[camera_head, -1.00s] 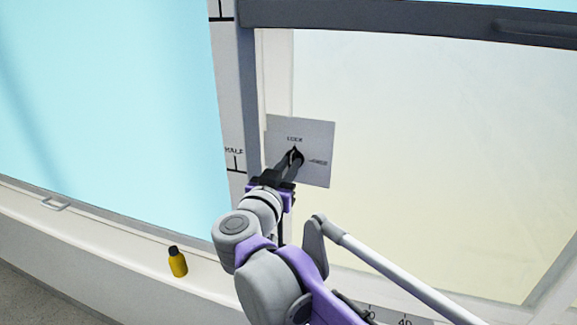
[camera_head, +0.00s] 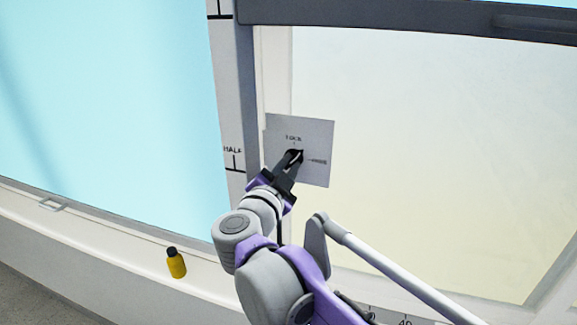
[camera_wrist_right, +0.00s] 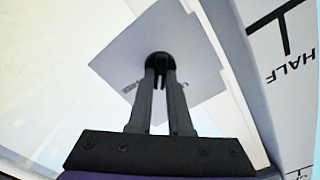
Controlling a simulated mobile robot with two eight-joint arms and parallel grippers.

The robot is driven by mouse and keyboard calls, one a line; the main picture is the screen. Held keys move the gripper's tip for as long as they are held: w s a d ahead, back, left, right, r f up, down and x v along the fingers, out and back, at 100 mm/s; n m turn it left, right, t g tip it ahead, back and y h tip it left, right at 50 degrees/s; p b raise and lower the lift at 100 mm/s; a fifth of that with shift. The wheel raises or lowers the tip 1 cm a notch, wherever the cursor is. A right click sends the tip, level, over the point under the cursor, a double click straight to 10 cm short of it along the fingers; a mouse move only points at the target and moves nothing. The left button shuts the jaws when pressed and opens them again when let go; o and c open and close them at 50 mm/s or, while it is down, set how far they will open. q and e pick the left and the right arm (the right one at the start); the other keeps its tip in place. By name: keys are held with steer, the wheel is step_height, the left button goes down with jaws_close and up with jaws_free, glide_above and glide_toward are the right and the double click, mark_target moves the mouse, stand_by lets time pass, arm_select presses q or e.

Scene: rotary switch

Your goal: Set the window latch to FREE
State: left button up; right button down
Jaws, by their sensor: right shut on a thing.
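The window latch is a dark rotary knob (camera_head: 294,156) on a grey square plate (camera_head: 316,136) fixed to the window. The plate has a LOCK mark above the knob and a second mark, too small to read surely, to its right. The knob's pointer sits between the two marks, turned to the upper right. My right gripper (camera_head: 291,160) is shut on the knob. The right wrist view shows both fingers at the round black knob (camera_wrist_right: 159,62), partly covering it. My left gripper is in neither view.
A yellow bottle with a black cap (camera_head: 176,263) stands on the sill at the lower left. A dark vertical frame bar (camera_head: 248,90) and a white scale strip marked HALF (camera_head: 231,120) are left of the plate. A dark rail (camera_head: 400,18) crosses above.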

steer(key=m, duration=0.4)
steer(key=shift+m, duration=0.3)
steer(key=m, duration=0.4)
steer(key=shift+d+f+m+p, duration=0.1)
steer(key=shift+f+m+p, duration=0.05)
steer(key=shift+m+p, duration=0.25)
steer(key=c, duration=0.8)
jaws_free()
steer(key=shift+c, duration=0.2)
steer(key=shift+s, duration=0.1)
steer(key=b+v, duration=0.1)
steer(key=v, duration=0.9)
steer(key=shift+s+b, duration=0.35)
